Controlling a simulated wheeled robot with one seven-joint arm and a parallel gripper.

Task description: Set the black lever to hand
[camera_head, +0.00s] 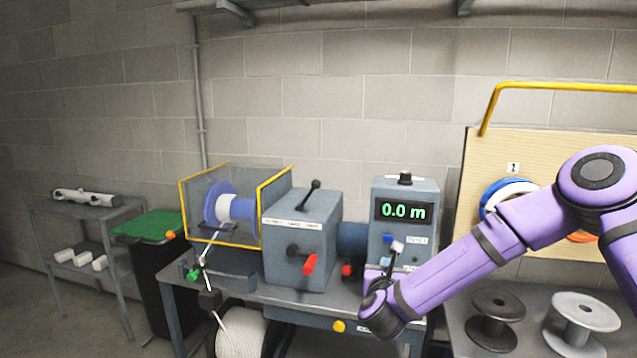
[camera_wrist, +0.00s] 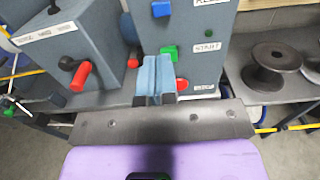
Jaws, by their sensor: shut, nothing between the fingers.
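The black lever (camera_head: 311,190) stands on top of the grey gearbox-like housing (camera_head: 284,237), its knob leaning up and to the right. Small white label strips lie by its base; their words are too small to read surely. Only the lever's lower end (camera_wrist: 53,8) shows at the top left of the wrist view. My gripper (camera_wrist: 155,62) is shut and empty, its pale blue fingers in front of the meter box (camera_head: 405,220), close by the green button (camera_wrist: 169,51). It is to the right of the lever and apart from it. In the head view its fingertips are hard to make out.
A red-handled crank (camera_head: 309,264) sticks out of the housing's front. A guarded blue spool (camera_head: 223,210) stands left of it. The meter reads 0.0 m. A blue button (camera_wrist: 161,9) and a red button (camera_wrist: 182,84) are near my fingers. Dark (camera_head: 496,318) and pale reels stand right.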

